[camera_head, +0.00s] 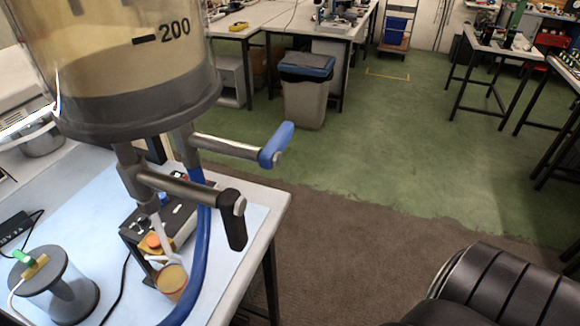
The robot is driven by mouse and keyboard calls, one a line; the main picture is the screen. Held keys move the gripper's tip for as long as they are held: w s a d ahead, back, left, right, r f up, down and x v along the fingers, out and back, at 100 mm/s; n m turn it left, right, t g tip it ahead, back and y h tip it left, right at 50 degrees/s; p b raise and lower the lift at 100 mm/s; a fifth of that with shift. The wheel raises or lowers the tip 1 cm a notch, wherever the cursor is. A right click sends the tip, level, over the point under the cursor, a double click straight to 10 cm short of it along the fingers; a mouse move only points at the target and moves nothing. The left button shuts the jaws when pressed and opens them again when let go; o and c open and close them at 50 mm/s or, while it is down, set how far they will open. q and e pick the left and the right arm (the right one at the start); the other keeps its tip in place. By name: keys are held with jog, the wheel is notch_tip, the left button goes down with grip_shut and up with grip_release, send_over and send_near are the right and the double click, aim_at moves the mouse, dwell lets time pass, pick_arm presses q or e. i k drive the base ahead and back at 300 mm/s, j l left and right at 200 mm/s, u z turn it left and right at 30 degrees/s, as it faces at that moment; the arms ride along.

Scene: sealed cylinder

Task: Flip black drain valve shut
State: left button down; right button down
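The black drain valve handle (233,222) sits at the end of a grey horizontal stem under the clear cylinder (110,60). The black lever points mostly down. The blue valve handle (277,145) is on a second stem above and behind it, tilted up to the right. The cylinder holds pale yellow liquid above a grey base, with a "200" mark. A small orange-brown cup (172,281) with yellowish contents stands below the black valve's pipe. A pale streak runs down to it; I cannot tell whether it is spout or liquid. Neither gripper is in view.
A blue hose (201,245) curves down from the blue valve's pipe past the cup. A black ribbed shape (500,290) fills the lower right. Floor between is clear.

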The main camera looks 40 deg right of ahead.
aim_at(232, 205)
jog(key=z, duration=0.8)
